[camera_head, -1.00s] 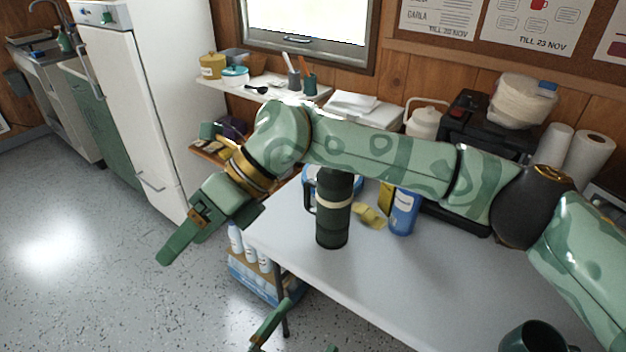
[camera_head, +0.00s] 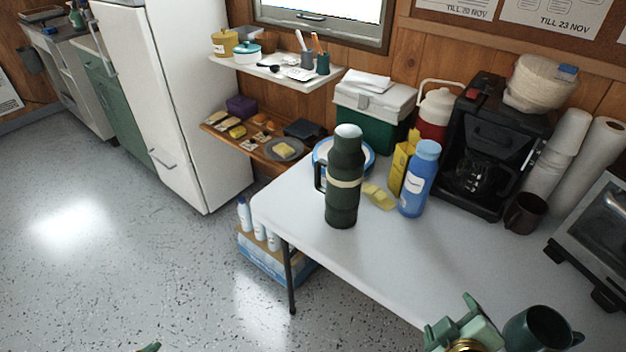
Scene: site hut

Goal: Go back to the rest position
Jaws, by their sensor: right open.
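My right gripper (camera_head: 462,322) shows at the bottom right, partly cut off by the lower edge. It is open and nothing shows in it. It is seen over the front edge of the white table (camera_head: 290,205), just left of a dark green mug (camera_head: 540,332). I cannot tell whether it touches the mug. Only a small green tip of my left gripper (camera_head: 150,347) shows at the bottom edge, over the floor; its jaws are hidden.
A dark green flask (camera_head: 344,180) stands upright near the table's left end, beside a blue bottle (camera_head: 418,182) and yellow box (camera_head: 400,165). A coffee maker (camera_head: 490,150), brown mug (camera_head: 525,212) and toaster oven (camera_head: 595,235) stand farther right. The middle tabletop is clear.

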